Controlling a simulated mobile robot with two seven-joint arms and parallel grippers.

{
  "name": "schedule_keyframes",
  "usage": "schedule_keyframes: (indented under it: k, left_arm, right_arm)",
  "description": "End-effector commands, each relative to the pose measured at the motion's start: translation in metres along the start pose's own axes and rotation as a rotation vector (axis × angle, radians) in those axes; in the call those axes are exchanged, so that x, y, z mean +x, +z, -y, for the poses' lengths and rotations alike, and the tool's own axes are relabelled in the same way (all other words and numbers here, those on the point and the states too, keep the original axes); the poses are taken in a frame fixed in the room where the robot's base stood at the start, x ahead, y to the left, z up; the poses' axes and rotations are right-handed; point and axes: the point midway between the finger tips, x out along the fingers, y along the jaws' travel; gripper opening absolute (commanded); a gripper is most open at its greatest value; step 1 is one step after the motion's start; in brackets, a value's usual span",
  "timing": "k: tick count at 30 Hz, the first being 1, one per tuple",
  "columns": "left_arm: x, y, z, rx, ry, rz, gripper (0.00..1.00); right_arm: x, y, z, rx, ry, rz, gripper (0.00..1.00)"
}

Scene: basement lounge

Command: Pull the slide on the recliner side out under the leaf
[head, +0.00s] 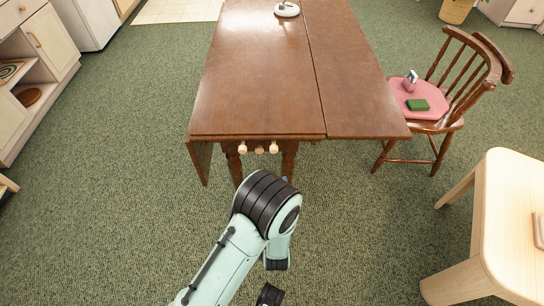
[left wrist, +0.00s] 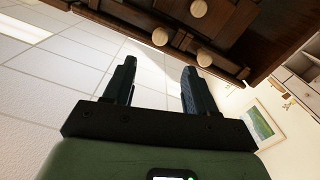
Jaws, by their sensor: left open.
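The brown wooden drop-leaf table (head: 265,80) stands ahead in the head view. Its right leaf (head: 355,90) lies level with the top; its left leaf (head: 200,161) hangs down. Under the near edge are a left knob (head: 242,148), a middle knob (head: 259,150) and a right knob (head: 273,147), all pale and round. The wrist view shows knobs too (left wrist: 160,36), on dark wooden bars. My left gripper (left wrist: 158,67) is open and empty, its fingertips just short of the knobs.
A wooden chair (head: 462,80) with a pink cushion (head: 420,97) stands at the table's right; a green object (head: 418,104) lies on it. A pale wooden table (head: 505,220) stands at the near right. A white lamp base (head: 286,9) stands on the tabletop. Carpet left is clear.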

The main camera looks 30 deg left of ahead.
Motion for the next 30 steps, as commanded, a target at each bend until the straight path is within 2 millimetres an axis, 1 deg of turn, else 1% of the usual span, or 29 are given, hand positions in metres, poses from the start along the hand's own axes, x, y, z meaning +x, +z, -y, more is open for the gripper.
schedule_keyframes:
  k: [9, 15, 18, 21, 30]
  left_arm:
    - [0.067, 0.0, 0.001, 0.0, -0.002, -0.001, 0.56]
    - [0.101, 0.001, 0.001, 0.002, 0.0, 0.001, 0.56]
    - [0.112, 0.001, 0.001, 0.003, -0.001, 0.002, 0.56]
    - [0.118, 0.001, 0.001, 0.004, 0.0, 0.004, 0.56]
    - [0.12, 0.001, 0.001, 0.004, 0.0, 0.005, 0.56]
  right_arm:
    - [0.006, -0.008, -0.002, 0.002, 0.001, -0.022, 0.43]
    - [0.01, -0.015, -0.004, 0.004, 0.003, -0.042, 0.43]
    - [0.011, -0.017, -0.004, 0.004, 0.003, -0.049, 0.43]
    - [0.012, -0.019, -0.005, 0.005, 0.003, -0.053, 0.43]
    - [0.012, -0.019, -0.005, 0.005, 0.003, -0.054, 0.43]
